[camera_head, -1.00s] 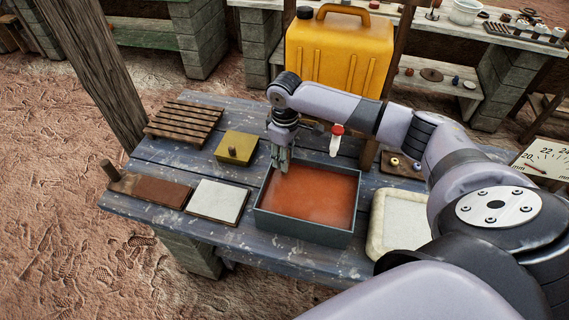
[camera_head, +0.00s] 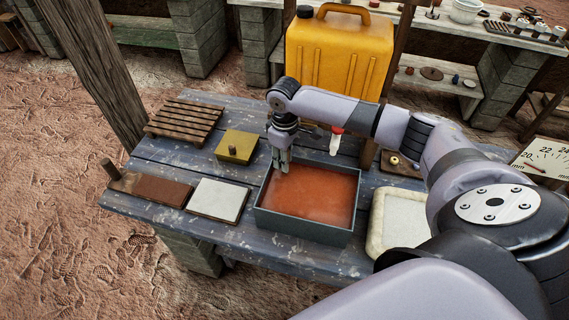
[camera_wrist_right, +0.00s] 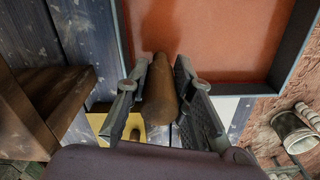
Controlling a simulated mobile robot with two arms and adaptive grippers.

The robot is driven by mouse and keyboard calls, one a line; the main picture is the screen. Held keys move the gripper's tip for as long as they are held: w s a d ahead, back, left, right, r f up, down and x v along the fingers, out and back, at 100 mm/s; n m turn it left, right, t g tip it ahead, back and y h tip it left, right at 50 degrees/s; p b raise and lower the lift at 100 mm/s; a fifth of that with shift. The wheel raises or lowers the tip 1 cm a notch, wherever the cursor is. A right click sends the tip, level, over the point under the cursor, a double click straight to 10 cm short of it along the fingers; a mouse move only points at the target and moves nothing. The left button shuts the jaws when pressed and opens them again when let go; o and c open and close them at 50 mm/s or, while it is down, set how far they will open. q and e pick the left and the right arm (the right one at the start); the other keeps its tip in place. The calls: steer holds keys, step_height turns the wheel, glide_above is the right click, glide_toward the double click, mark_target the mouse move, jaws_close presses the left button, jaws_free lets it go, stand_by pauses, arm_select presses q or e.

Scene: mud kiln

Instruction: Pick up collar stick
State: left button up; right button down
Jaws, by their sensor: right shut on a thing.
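The collar stick (camera_wrist_right: 158,92) shows in the right wrist view as a brown, tapered wooden piece between the two fingers of my right gripper (camera_wrist_right: 161,78). The fingers are shut on it, one on each side. In the head view my right gripper (camera_head: 282,166) points down over the back left corner of the orange-filled tray. The stick cannot be made out in the head view. My left gripper is not in view.
The grey-walled tray (camera_head: 262,219) stands on the blue plank table (camera_head: 160,153). A yellow block with a peg (camera_head: 224,153), a slatted rack (camera_head: 184,121), a brown board (camera_head: 157,190) and a white slab (camera_head: 217,199) lie left. A yellow jerrycan (camera_head: 340,55) stands behind.

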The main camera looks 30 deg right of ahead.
steer(key=shift+r, duration=0.1)
step_height(320, 180, up, 20)
steer(key=b, duration=0.2)
steer(key=shift+b, duration=0.4)
steer(key=c, duration=1.9)
jaws_free()
jaws_close()
step_height(320, 180, up, 13)
steer(key=p, duration=1.2)
steer(key=shift+p, duration=0.3)
